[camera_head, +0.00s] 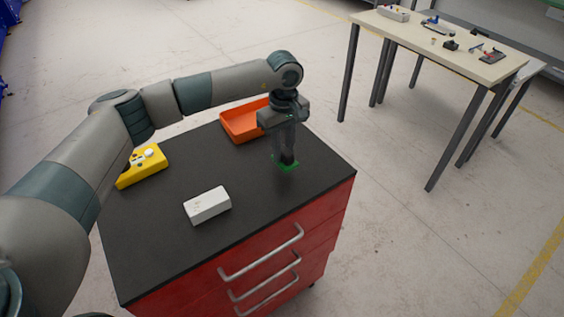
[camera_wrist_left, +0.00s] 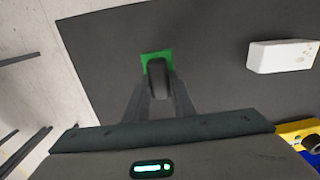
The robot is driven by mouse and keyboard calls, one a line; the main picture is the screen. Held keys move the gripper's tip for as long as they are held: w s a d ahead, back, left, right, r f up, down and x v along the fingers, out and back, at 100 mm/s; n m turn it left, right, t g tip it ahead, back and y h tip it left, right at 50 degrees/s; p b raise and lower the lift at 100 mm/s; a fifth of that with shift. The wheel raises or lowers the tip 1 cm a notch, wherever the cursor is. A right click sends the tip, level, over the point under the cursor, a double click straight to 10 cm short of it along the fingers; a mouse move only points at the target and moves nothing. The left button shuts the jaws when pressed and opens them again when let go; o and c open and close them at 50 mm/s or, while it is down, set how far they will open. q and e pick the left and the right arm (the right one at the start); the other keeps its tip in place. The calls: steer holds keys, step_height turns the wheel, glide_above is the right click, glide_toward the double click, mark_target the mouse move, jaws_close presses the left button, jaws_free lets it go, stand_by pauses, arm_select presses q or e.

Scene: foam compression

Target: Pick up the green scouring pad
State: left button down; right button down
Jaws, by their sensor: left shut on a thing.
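The green scouring pad (camera_head: 279,167) is a small flat green piece at the right part of the black cabinet top (camera_head: 165,205). My left gripper (camera_head: 286,160) points straight down over it and hides most of it. In the left wrist view the pad (camera_wrist_left: 146,60) shows around the fingertips (camera_wrist_left: 159,72), which are closed together on it. I cannot tell whether the pad is touching the top or just above it. My right gripper is in neither view.
A white block (camera_head: 207,205) lies near the front of the top. A yellow device (camera_head: 142,168) lies at the left, and an orange tray (camera_head: 240,122) stands at the back, close behind my left gripper. A table (camera_head: 440,45) with small items stands apart at the upper right.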

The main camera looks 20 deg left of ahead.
arm_select(q)
steer(key=s+d+r+b, duration=0.3)
steer(key=d+r, duration=0.3)
steer(key=d, duration=0.5)
steer(key=shift+r+b, duration=0.2)
steer(key=shift+b, duration=0.6)
steer(key=c, duration=2.1)
jaws_free()
steer(key=c, duration=0.3)
steer(key=shift+a, duration=0.15)
steer(key=shift+c, duration=0.2)
